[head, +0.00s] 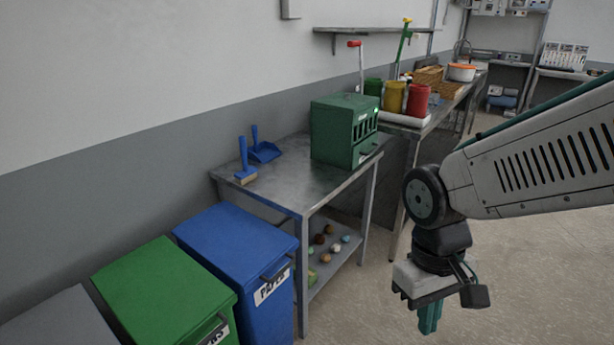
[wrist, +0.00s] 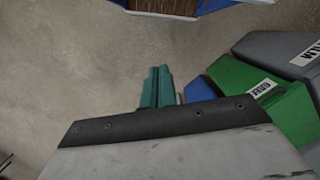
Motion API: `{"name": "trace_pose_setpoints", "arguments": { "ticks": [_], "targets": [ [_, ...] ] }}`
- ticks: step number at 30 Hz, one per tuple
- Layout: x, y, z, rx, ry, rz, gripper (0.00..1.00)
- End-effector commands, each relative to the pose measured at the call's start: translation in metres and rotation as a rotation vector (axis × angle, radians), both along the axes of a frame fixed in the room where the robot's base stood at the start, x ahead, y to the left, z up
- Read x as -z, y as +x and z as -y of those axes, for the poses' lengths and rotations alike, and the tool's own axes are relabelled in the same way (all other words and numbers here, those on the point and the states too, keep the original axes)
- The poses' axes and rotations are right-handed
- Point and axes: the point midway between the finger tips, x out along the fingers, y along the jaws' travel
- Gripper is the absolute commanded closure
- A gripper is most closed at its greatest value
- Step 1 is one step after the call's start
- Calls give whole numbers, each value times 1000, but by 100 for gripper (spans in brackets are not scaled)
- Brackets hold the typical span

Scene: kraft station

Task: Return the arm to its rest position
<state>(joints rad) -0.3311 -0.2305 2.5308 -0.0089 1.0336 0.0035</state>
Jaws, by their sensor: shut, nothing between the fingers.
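My gripper (head: 430,318) hangs from the arm at the lower right of the head view, pointing down over the bare floor. Its teal fingers are together with nothing between them. In the wrist view the shut fingers (wrist: 158,88) stand above the dark edge of the gripper body, with floor behind them. The gripper is apart from the table and the bins and touches nothing that I can see.
A metal table (head: 290,185) holds a green box (head: 340,130), a blue brush (head: 244,165) and a blue dustpan (head: 263,150). A blue bin (head: 230,240) and a green bin (head: 150,285) stand at the left. Open floor (head: 530,260) lies at the right.

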Motion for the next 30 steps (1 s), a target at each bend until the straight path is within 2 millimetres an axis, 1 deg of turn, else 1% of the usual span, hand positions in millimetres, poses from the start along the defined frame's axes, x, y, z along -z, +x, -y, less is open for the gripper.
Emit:
{"name": "trace_pose_setpoints", "arguments": {
  "ticks": [1,6,9,12,15,18,30],
  "targets": [
    [-17,-8,12,38,5,14,100],
    [-61,-35,43,151,21,69,100],
    [-80,-44,57,213,38,145,100],
    [-94,-49,67,263,51,226,100],
    [-104,-52,75,300,55,280,100],
    [-109,-54,80,326,56,307,100],
    [-109,-54,81,331,55,307,100]
  ]
}}
